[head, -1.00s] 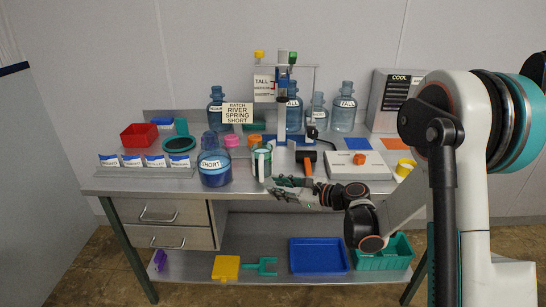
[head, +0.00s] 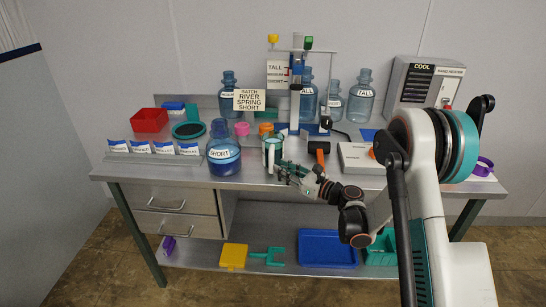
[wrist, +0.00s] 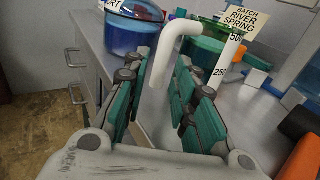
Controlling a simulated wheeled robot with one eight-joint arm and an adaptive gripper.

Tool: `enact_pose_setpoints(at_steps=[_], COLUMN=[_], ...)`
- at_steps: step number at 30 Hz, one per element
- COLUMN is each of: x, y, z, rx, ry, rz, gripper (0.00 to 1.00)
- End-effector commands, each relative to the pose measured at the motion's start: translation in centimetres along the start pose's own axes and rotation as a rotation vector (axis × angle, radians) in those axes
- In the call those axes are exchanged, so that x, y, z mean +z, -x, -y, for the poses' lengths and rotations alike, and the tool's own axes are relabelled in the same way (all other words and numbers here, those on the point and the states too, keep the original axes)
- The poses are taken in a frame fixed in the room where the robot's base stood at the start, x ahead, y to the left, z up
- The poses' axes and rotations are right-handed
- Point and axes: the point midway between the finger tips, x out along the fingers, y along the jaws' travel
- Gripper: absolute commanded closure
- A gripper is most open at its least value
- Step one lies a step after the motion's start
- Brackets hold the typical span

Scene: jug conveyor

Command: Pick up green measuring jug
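The green measuring jug (head: 272,153) stands upright near the front edge of the bench, just right of the blue SHORT bottle (head: 222,152). In the wrist view its white handle (wrist: 164,72) hooks down between my fingers, and its pale scale strip (wrist: 223,67) shows the marks 25 and 50. My gripper (head: 281,170) is at the jug's front right side. In the wrist view my gripper (wrist: 165,62) has its green-padded fingers apart, one on each side of the handle. I cannot tell whether either fingertip touches it.
A black-and-orange tool (head: 319,152) lies just right of the jug. A blue stand (head: 313,129) and several blue bottles stand behind it. A red bin (head: 150,121) and labelled card holders are at left. A COOL cabinet (head: 425,88) stands at the back right.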

Motion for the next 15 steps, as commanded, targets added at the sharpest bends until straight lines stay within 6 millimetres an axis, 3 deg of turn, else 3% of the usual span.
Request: enact_pose_setpoints(at_steps=[8,15], x=[-0.2,-1.0], y=[-1.6,-4.8], z=[0.0,0.2], rx=[0.0,0.002], ry=[0.001,0.001], rz=[0.0,0.0], gripper=[0.75,0.75])
